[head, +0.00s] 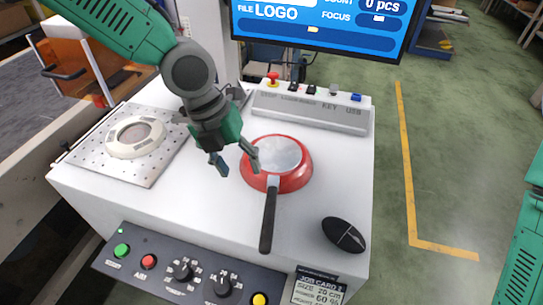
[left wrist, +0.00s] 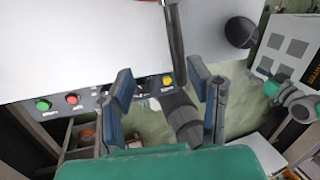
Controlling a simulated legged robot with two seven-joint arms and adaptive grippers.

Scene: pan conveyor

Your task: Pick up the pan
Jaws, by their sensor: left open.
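The red pan (head: 297,182) with a light grey round centre lies on the white table top, its dark handle (head: 268,220) pointing toward the front edge. My left gripper (head: 238,165) is open and empty, just left of the pan; its right finger overlaps the pan's left rim in the head view. Whether it touches the pan cannot be told. In the left wrist view, part of the pan handle (left wrist: 174,40) shows beyond and between the open fingers (left wrist: 160,80). My right gripper cannot be made out.
The white table (head: 210,215) carries a perforated plate (head: 150,172) with a round white fixture at left. A black mouse (head: 344,235) lies right of the handle. A button strip (head: 310,112) and a screen (head: 320,25) are behind; a control panel (head: 200,262) is in front.

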